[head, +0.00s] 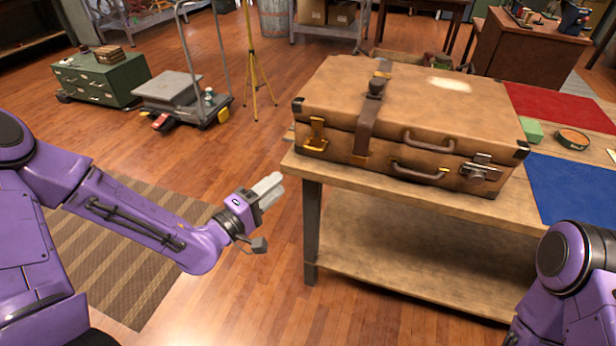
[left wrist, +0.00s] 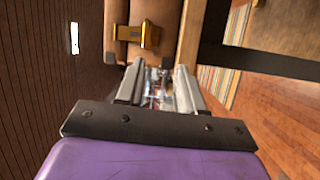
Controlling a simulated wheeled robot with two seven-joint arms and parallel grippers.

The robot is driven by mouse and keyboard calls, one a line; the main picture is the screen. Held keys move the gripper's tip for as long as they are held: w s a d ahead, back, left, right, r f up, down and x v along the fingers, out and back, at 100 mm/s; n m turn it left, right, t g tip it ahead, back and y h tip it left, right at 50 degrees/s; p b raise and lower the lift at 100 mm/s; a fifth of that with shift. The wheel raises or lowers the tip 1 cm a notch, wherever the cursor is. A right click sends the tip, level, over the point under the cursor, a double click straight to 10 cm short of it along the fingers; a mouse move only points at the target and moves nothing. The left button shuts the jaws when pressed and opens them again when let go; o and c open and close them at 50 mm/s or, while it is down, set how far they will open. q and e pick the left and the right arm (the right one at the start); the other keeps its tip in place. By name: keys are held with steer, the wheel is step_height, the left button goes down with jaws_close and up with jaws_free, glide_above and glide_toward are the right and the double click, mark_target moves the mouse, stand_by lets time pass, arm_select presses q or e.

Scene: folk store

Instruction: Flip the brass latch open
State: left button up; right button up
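A closed brown suitcase (head: 410,110) lies on a wooden workbench. A brass latch (head: 316,134) sits at the left end of its front face. This brass latch also shows near the top of the left wrist view (left wrist: 149,36), beyond the fingertips. My left gripper (head: 273,187) is in front of and left of the bench corner, apart from the suitcase. A second, silvery latch (head: 480,170) is at the right of the front. Of my right arm only a purple part shows; its gripper is out of view.
The workbench edge (head: 390,186) runs below the suitcase, with a leg (head: 311,230) near my left gripper. Red (head: 560,107) and blue (head: 575,190) mats lie to the right. A cart (head: 180,100) stands back left.

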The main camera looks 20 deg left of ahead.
arm_select(q)
step_height(320, 180, up, 2)
steer(key=w+h, duration=0.1)
glide_toward(315, 136)
steer(key=w+d, duration=0.2)
steer(key=w+d+f+p, duration=0.1)
steer(key=w, duration=0.1)
steer(key=shift+d, duration=0.35)
jaws_close()
stand_by(0.9)
